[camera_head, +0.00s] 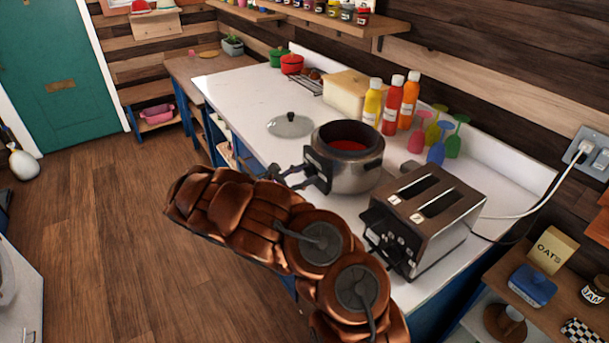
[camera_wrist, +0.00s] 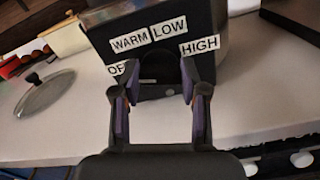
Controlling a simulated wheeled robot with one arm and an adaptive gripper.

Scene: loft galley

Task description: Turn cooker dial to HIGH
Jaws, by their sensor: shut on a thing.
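The cooker (camera_head: 357,177) is a round steel pot with a black control panel and red contents, standing on the white counter. In the wrist view its black panel (camera_wrist: 120,27) carries white labels WARM, LOW and HIGH, and one partly hidden by my left finger that starts with O. My gripper (camera_head: 298,177) reaches the panel from the left. In the wrist view my gripper (camera_wrist: 159,82) has its two fingers either side of the dark dial (camera_wrist: 164,74), shut on it. The dial is mostly hidden, and I cannot tell which label it points at.
A glass lid (camera_head: 290,125) lies on the counter (camera_head: 235,95) behind the cooker. A toaster (camera_head: 425,215) stands close to the cooker's right. Sauce bottles (camera_head: 391,105) and coloured glasses (camera_head: 437,142) stand behind.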

